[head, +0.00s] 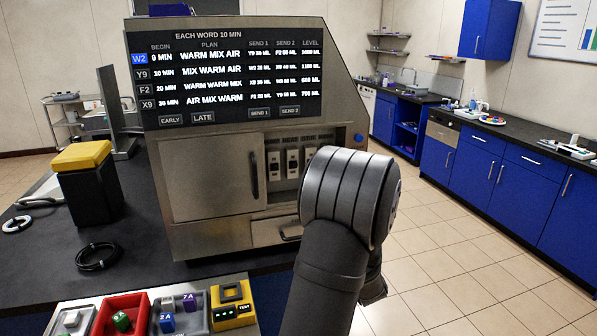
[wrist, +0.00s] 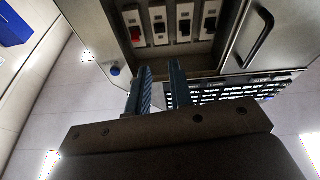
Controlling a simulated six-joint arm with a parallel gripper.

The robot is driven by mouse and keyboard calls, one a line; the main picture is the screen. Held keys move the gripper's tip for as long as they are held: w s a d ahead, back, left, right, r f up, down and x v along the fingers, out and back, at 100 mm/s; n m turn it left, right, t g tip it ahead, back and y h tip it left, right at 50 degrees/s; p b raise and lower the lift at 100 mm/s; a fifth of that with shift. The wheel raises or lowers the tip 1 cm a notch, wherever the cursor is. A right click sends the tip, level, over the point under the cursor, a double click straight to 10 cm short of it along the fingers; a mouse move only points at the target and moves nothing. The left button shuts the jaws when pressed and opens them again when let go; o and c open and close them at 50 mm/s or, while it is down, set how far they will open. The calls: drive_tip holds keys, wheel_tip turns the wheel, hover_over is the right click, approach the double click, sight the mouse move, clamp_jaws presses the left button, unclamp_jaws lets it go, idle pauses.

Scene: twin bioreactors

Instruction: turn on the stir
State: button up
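The steel bioreactor cabinet (head: 212,190) stands on the dark bench, with a recessed row of several switches (head: 292,162) right of its closed door. The wrist view, turned over, shows these as white plates: one with a red rocker (wrist: 135,32) at the left end and others with dark rockers (wrist: 184,27). I cannot read which is the stir switch. My gripper (wrist: 161,68) is open and empty, its two blue-grey fingers just short of the recess, apart from the switches. My arm hides the gripper and part of the panel in the head view.
A display screen (head: 235,76) tops the cabinet; a blue knob (head: 357,137) sits right of the switches. A door handle (head: 254,174) sticks out left of them. A yellow-topped black block (head: 83,185) and trays with coloured blocks (head: 121,317) stand nearby. Floor at right is clear.

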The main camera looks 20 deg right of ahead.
drive_tip(key=shift+w+n, duration=0.3)
drive_tip(key=shift+n, duration=0.5)
clamp_jaws()
drive_tip(key=w+n+g, duration=0.1)
drive_tip(key=w+n, duration=0.3)
drive_tip(key=n, duration=1.2)
drive_tip(key=w+r+n+g, duration=0.1)
drive_tip(key=w+n, duration=0.3)
drive_tip(key=n, duration=1.2)
drive_tip(key=shift+n+g, duration=0.3)
drive_tip(key=shift+g, duration=0.5)
